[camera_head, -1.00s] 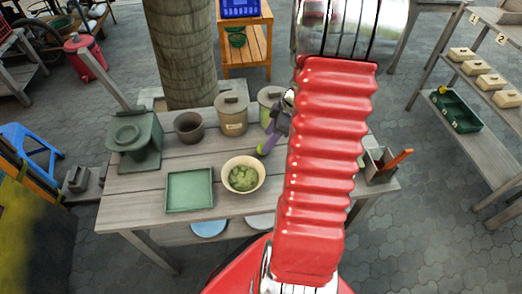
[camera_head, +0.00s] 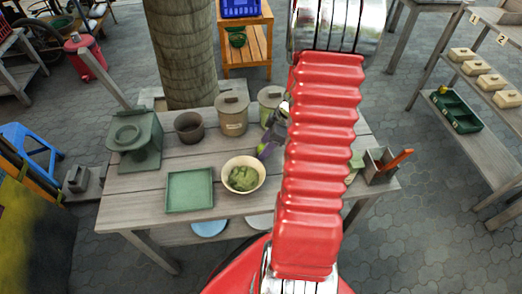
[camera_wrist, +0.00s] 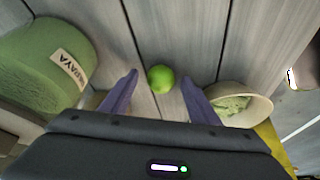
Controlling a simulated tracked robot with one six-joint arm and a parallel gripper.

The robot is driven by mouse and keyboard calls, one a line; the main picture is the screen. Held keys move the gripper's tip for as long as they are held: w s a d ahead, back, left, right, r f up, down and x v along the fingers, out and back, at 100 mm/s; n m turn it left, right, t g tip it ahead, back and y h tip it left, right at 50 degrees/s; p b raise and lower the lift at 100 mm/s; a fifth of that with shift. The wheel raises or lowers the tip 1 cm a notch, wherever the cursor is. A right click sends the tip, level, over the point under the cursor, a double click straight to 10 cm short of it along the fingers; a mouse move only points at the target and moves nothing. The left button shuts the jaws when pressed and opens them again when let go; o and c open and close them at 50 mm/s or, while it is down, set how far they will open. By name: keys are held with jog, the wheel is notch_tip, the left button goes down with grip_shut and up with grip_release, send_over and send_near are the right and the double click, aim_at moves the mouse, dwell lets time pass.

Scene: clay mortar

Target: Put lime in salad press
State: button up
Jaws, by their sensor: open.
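A bright green lime (camera_wrist: 161,78) lies on the wooden table in the wrist view, between and just beyond my fingertips. My gripper (camera_wrist: 160,77) is open with its purple fingers on either side of the lime, and nothing is held. In the head view my gripper (camera_head: 268,143) is partly hidden by my red arm. A green device with a round opening on top (camera_head: 133,134), possibly the salad press, stands at the table's left end. A cream bowl with green contents (camera_head: 257,187) stands front centre; it also shows in the wrist view (camera_wrist: 262,108).
A green tray (camera_head: 190,206) lies left of the bowl. A dark brown pot (camera_head: 188,127) and a lidded jar (camera_head: 232,117) stand behind. A green labelled jar (camera_wrist: 40,65) is close to my gripper in the wrist view. A grey box with an orange-handled tool (camera_head: 380,170) is at right.

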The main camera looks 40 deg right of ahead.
jog(key=c, duration=1.2)
jog(key=shift+r, duration=0.15)
notch_tip(320, 180, up, 10)
jog(key=shift+f, duration=0.1)
dwell(0.8)
